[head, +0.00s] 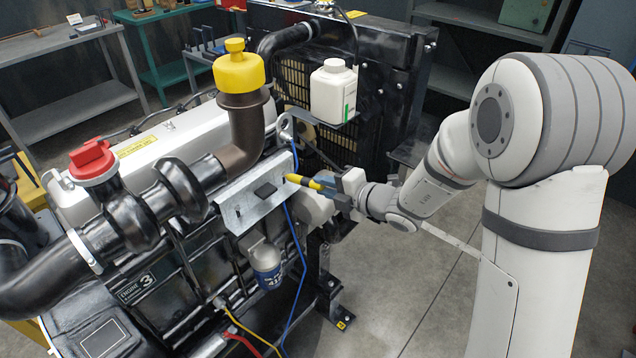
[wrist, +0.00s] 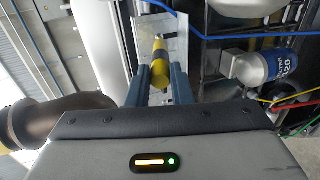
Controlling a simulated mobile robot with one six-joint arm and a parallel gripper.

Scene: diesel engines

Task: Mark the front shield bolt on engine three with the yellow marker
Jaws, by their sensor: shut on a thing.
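My gripper (head: 328,186) is shut on the yellow marker (head: 302,180), which has a dark band. The marker points left, its tip at the right end of the silver shield plate (head: 225,193). I cannot tell whether the tip touches. In the wrist view the marker (wrist: 160,70) lies between my two fingers (wrist: 158,92), pointing at the shield (wrist: 177,33). A plate reading "Engine 3" (head: 137,288) is on the engine's side. A small dark stud (head: 238,212) shows at the shield's left part. The front bolt is not discernible near the marker tip.
A white bottle (head: 333,92) stands near the radiator. A blue-white filter (head: 266,265) and blue cable (head: 294,240) are below. Floor at right is clear.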

